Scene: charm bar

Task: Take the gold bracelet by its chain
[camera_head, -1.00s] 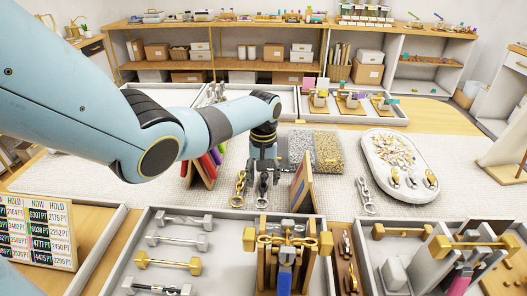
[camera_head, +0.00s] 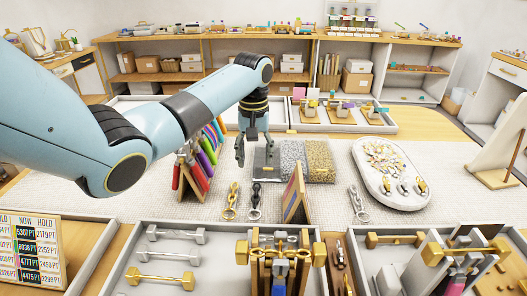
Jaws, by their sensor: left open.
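The gold bracelet (camera_head: 231,200) is a short chain lying on the pale woven mat (camera_head: 330,210), left of the middle. A dark bracelet (camera_head: 255,197) lies close to its right, and a silver bracelet (camera_head: 358,203) lies farther right. My left gripper (camera_head: 254,162) points down with its fingers apart and nothing between them. In the picture it is above and slightly right of the gold bracelet, beyond it, near a grey pad. Its exact height over the mat is hard to tell. My right gripper is not in view.
A rack of coloured pieces (camera_head: 203,160) stands left of the gold bracelet, and a small upright board (camera_head: 295,194) stands right of the dark one. Trays of bars (camera_head: 185,226) line the front. A white tray of charms (camera_head: 392,180) is at right.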

